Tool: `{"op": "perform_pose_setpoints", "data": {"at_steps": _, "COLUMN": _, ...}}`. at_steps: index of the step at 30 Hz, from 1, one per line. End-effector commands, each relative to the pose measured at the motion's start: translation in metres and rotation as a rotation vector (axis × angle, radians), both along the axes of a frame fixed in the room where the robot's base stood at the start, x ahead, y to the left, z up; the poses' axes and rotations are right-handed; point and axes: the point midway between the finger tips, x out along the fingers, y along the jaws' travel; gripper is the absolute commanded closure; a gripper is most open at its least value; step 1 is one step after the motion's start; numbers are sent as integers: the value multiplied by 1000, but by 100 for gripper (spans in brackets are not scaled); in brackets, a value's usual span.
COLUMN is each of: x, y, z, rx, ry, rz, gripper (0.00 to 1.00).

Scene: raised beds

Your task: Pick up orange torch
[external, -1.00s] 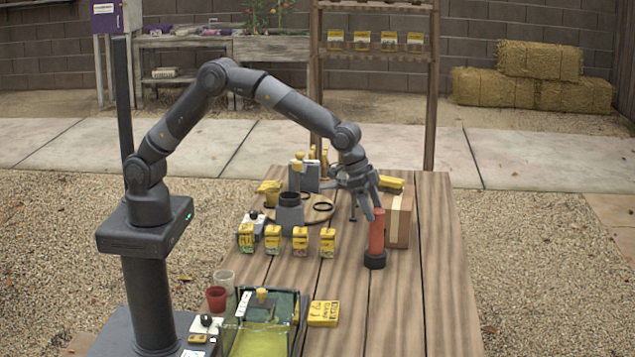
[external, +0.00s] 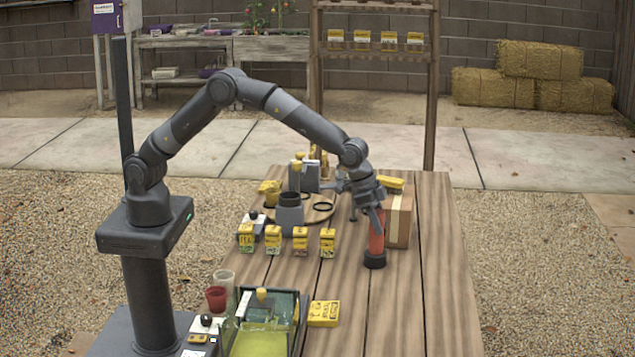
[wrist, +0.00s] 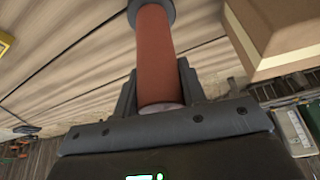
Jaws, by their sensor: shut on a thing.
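The orange torch (external: 377,243) stands upright on its dark round end on the wooden table, just left of a cardboard box. My gripper (external: 377,226) reaches down from above and is shut on the torch's upper part. In the wrist view the torch (wrist: 154,50) runs between the fingers of my gripper (wrist: 158,90), with its dark end away from the palm. The dark end still appears to touch the table.
The cardboard box (external: 398,218) stands close on the torch's right. Several yellow seed packets (external: 300,240) stand to the left, with a round wooden board (external: 318,214) behind them. A yellow box (external: 323,313) lies nearer. The table's right front part is clear.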

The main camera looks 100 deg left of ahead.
Motion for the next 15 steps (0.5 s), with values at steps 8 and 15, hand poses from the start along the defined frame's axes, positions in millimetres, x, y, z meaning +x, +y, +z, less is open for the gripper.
{"op": "perform_pose_setpoints", "data": {"at_steps": 8, "x": 0, "y": 0, "z": 0, "rx": 0, "ry": 0, "rz": 0, "gripper": 90}}
{"op": "perform_pose_setpoints", "data": {"at_steps": 15, "x": 0, "y": 0, "z": 0, "rx": 0, "ry": -1, "rz": 0, "gripper": 100}}
